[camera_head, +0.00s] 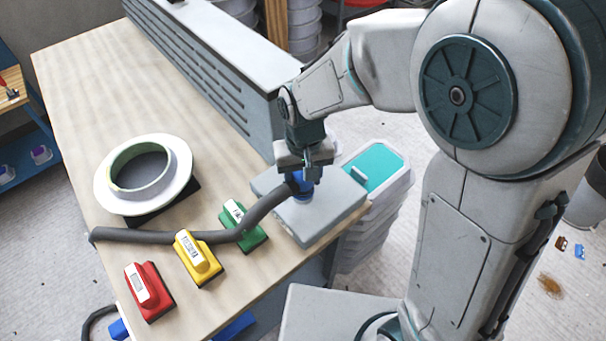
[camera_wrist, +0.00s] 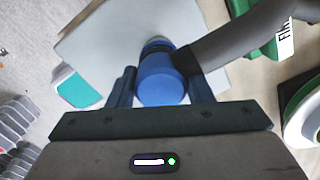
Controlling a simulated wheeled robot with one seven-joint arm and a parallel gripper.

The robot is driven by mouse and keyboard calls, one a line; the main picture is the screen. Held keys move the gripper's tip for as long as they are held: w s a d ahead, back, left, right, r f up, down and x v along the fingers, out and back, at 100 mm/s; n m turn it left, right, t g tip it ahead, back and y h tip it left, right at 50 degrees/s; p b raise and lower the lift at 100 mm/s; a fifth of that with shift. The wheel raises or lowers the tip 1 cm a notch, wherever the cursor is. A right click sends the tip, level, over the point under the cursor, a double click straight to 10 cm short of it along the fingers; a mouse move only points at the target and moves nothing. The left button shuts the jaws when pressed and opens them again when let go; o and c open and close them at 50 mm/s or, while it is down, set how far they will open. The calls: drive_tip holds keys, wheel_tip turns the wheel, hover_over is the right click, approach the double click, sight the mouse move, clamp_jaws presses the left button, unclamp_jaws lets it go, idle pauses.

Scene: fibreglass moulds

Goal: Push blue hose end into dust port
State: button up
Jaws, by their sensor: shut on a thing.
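My gripper (camera_head: 303,172) points down over the grey box (camera_head: 330,215) at the table's right corner. It is shut on the blue hose end (camera_head: 304,186). In the wrist view the blue hose end (camera_wrist: 160,84) sits between the two fingers. The grey hose (camera_head: 262,208) leaves its side and runs left across the table. A blue ring, seemingly the dust port (camera_head: 302,198), shows on the box top directly below the hose end. The hose end looks upright and lined up with it. I cannot tell how deep it sits, as the fingers and hose end hide the joint.
Green (camera_head: 241,226), yellow (camera_head: 197,259) and red (camera_head: 149,291) blocks with handles stand along the table's front edge. A white ring mould (camera_head: 178,197) lies behind the hose. A slotted grey bench unit (camera_head: 215,75) stands behind. A teal-topped stack (camera_head: 378,170) stands right of the box.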

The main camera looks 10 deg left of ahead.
drive_tip(key=shift+f, duration=0.2)
drive_tip(key=o, duration=1)
drive_tip(key=shift+r, duration=0.1)
wheel_tip(320, 180, up, 14)
drive_tip(key=b, duration=0.1)
drive_tip(key=shift+d, duration=0.1)
drive_tip(key=s+d+f+m+t, duration=0.1)
drive_tip(key=s+d, duration=0.3)
drive_tip(key=d, duration=0.7)
drive_tip(key=s+d+f+m+t, duration=0.2)
drive_tip(key=s+d+m, duration=0.1)
drive_tip(key=d, duration=0.8)
drive_tip(key=shift+s+d+m, duration=0.15)
drive_tip(key=shift+s+m, duration=0.15)
drive_tip(key=shift+s, duration=0.1)
